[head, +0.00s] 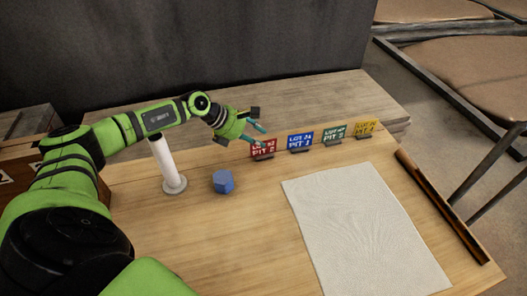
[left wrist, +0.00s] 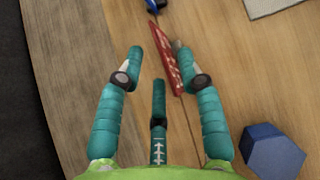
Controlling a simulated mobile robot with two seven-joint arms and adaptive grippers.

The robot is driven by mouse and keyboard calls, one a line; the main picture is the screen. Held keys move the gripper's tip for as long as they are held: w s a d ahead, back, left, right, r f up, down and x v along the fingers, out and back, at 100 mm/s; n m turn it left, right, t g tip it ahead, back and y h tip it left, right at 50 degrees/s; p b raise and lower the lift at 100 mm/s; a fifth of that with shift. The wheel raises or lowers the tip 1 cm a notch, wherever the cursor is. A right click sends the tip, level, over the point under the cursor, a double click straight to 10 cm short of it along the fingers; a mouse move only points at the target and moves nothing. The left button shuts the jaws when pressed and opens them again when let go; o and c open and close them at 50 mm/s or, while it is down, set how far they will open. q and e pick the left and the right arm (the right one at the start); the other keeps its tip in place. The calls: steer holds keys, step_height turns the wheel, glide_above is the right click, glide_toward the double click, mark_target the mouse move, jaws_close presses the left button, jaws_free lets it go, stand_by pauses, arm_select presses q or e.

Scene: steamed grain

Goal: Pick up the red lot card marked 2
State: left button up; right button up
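The red lot card (head: 263,148) stands upright in a small dark holder on the table, at the left end of a row of cards. Its lettering appears to read PIT 2. My left gripper (head: 256,134) is just above and to the left of it, open and empty. In the left wrist view the red card (left wrist: 166,62) shows edge-on beyond the open fingers (left wrist: 156,57), closer to the right fingertip than to the left one. I cannot tell whether that fingertip touches it. My right gripper is not in view.
Blue (head: 300,141), green (head: 334,134) and yellow (head: 366,128) cards stand to the right of the red one. A blue block (head: 223,181) and a white post (head: 167,160) stand nearer. A white cloth (head: 360,230) and a brown rail (head: 440,205) lie at right.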

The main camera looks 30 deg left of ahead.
mark_target(263, 154)
arm_select(q)
steer(key=x, duration=0.3)
steer(key=shift+w+d+f, duration=0.1)
steer(key=shift+d+f, duration=0.05)
steer(key=shift+f, duration=0.1)
jaws_close()
steer(key=shift+r, duration=0.15)
